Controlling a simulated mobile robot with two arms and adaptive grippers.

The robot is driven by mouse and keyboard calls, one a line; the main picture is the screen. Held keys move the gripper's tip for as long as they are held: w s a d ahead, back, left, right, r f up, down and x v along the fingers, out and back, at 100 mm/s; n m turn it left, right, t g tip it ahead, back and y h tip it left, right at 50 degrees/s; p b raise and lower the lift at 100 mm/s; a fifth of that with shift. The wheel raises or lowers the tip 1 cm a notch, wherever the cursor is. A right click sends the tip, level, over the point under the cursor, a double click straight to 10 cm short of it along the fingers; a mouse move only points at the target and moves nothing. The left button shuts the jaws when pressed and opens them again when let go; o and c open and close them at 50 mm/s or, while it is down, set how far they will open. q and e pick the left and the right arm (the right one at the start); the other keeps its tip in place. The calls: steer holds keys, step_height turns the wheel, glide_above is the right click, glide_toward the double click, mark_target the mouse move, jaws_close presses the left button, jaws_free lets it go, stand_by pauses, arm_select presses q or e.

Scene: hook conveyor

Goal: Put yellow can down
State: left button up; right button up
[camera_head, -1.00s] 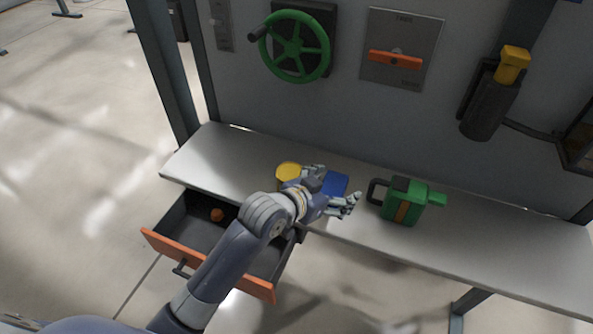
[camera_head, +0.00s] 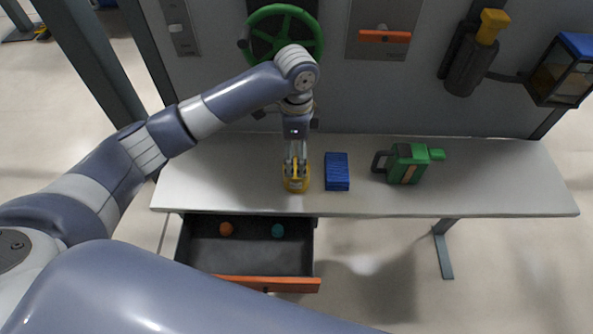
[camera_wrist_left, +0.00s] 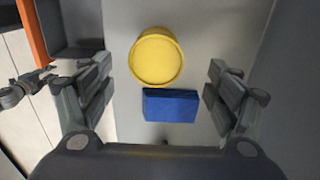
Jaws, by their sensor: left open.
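The yellow can (camera_head: 296,185) stands on the grey shelf near its front edge, just left of the blue block. In the left wrist view the can (camera_wrist_left: 156,58) shows its round top, with the blue block (camera_wrist_left: 171,105) beside it. My left gripper (camera_head: 297,163) points down above the can and partly covers it in the head view. In the left wrist view the left gripper (camera_wrist_left: 160,90) is open, its fingers wide apart with visible gaps to the can. Nothing is held between them. My right gripper is not in view.
A blue block (camera_head: 337,172) and a green jerrycan (camera_head: 407,163) stand on the shelf (camera_head: 500,185) to the right. Below is an open drawer (camera_head: 250,255) holding an orange ball (camera_head: 226,229) and a teal ball (camera_head: 278,231). A green wheel (camera_head: 285,35) is on the wall behind.

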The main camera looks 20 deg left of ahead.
mark_target(296, 167)
arm_select(q)
step_height(296, 167, down, 2)
steer(key=shift+d+f, duration=0.1)
steer(key=shift+f, duration=0.4)
steer(key=shift+f+p, duration=0.3)
steer(key=shift+p, duration=0.05)
steer(key=f, duration=0.2)
steer(key=f+p, duration=0.1)
steer(key=shift+s+f, duration=0.3)
steer(key=shift+f, duration=0.5)
steer(key=c, duration=1.3)
steer(key=shift+c, duration=1.1)
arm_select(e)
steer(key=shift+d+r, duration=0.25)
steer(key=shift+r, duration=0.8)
arm_select(q)
steer(key=shift+r, duration=0.1)
